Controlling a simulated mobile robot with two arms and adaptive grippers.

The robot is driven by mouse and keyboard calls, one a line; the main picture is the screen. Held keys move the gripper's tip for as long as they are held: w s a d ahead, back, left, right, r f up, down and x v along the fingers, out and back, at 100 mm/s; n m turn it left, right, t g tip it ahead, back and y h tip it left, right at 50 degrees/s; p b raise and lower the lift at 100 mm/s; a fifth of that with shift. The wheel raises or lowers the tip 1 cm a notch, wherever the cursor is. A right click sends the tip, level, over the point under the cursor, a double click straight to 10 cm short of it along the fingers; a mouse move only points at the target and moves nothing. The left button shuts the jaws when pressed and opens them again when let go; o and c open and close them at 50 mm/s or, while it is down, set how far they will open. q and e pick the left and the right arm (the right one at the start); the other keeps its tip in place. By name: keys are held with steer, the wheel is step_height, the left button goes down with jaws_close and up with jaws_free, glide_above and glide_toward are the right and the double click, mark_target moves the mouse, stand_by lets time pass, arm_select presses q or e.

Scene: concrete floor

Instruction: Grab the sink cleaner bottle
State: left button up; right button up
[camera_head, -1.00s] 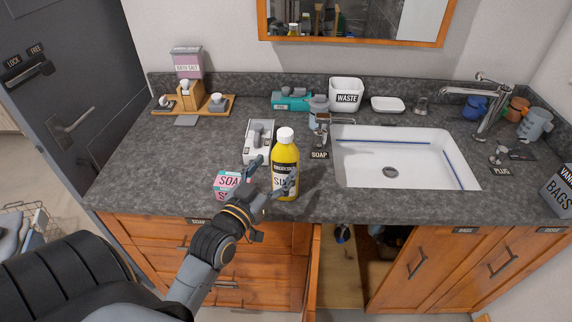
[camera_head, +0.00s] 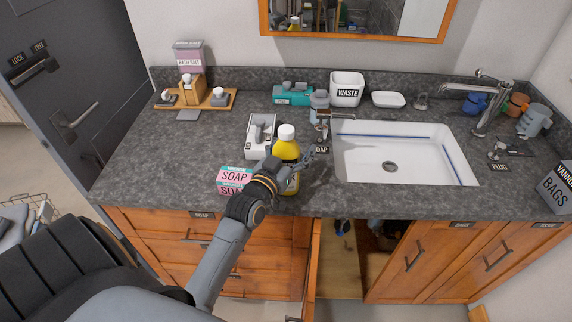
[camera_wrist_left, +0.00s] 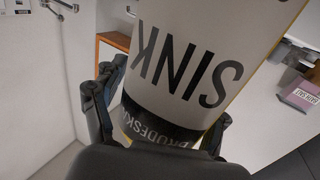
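The sink cleaner bottle (camera_head: 287,149), yellow with a white cap, stands upright near the counter's front edge, left of the sink. My left gripper (camera_head: 290,165) is low at the bottle's front, with its fingers spread to either side and hiding most of the label. In the left wrist view the bottle's white label (camera_wrist_left: 200,50), reading SINK, fills the space between the dark fingers of the left gripper (camera_wrist_left: 160,105). The fingers look open around the bottle; whether either touches it is unclear. My right gripper is not in view.
Pink soap boxes (camera_head: 234,178) lie close to the left of my gripper. A white dispenser tray (camera_head: 260,137) is behind, and a soap dispenser (camera_head: 320,112) stands between bottle and sink (camera_head: 405,170). A cabinet door (camera_head: 313,265) stands open below.

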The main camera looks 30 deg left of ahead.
arm_select(q)
steer(key=shift+f, duration=0.1)
jaws_close()
stand_by(0.3)
